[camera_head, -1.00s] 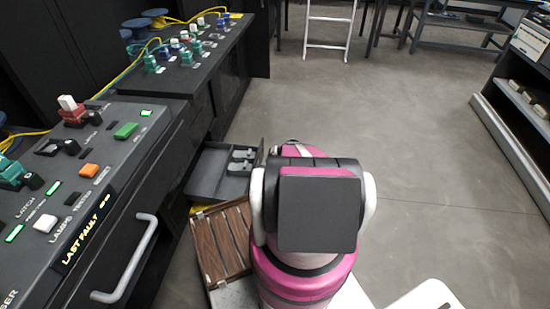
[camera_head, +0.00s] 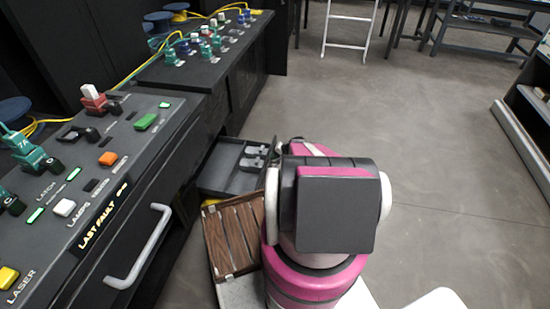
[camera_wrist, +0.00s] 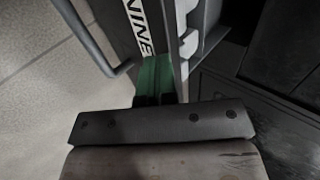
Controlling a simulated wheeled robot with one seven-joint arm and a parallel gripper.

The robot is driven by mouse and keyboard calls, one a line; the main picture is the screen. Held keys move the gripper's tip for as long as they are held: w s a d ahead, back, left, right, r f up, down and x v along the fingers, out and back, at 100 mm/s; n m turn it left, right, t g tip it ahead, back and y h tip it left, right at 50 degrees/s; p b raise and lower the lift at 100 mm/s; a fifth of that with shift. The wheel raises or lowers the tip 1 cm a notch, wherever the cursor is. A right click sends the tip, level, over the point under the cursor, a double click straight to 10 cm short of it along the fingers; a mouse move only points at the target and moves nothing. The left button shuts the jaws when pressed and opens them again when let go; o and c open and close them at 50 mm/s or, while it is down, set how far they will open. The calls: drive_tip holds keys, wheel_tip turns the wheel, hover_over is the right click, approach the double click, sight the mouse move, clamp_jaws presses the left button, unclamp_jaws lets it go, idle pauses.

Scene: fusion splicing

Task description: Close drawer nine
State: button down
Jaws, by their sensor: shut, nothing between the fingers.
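Drawer nine stands open in the head view, a grey tray (camera_head: 228,172) sticking out of the black cabinet. In the wrist view its front (camera_wrist: 128,30) carries white letters reading NINE, and a grey bar handle (camera_wrist: 88,38) runs along its left side. My gripper (camera_wrist: 155,75) is shut and empty, with green on its fingers, close to the front beside the letters. I cannot tell whether it touches. In the head view my own arm hides the gripper and part of the drawer front.
Grey pieces (camera_head: 254,157) lie in the drawer. A brown slatted wooden piece (camera_head: 234,236) lies just in front of it. The console (camera_head: 90,185) with buttons and a bar handle (camera_head: 143,250) is at left. The floor (camera_head: 440,190) on the right is clear.

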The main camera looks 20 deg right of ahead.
drive_tip(key=w+a, duration=0.9)
drive_tip(key=a, duration=0.5)
drive_tip(key=w+a, duration=1)
drive_tip(key=a, duration=0.4)
drive_tip(key=shift+w+a, duration=0.2)
drive_tip(key=shift+a, duration=0.05)
drive_tip(key=shift+w+a, duration=0.1)
drive_tip(key=s+d+r, duration=0.7)
drive_tip(key=d, duration=0.3)
drive_tip(key=s+r+n+g+h, duration=0.2)
drive_tip(key=s+r+n+h, duration=0.1)
drive_tip(key=s+r, duration=1)
drive_tip(key=s+d+r+n+g+h, duration=0.1)
drive_tip(key=s+r+n+g+h, duration=0.2)
drive_tip(key=s+r, duration=1)
drive_tip(key=s+h, duration=0.1)
drive_tip(key=s, duration=0.6)
drive_tip(key=shift+s+d+r+n+h, duration=0.3)
drive_tip(key=shift+n+h, duration=0.1)
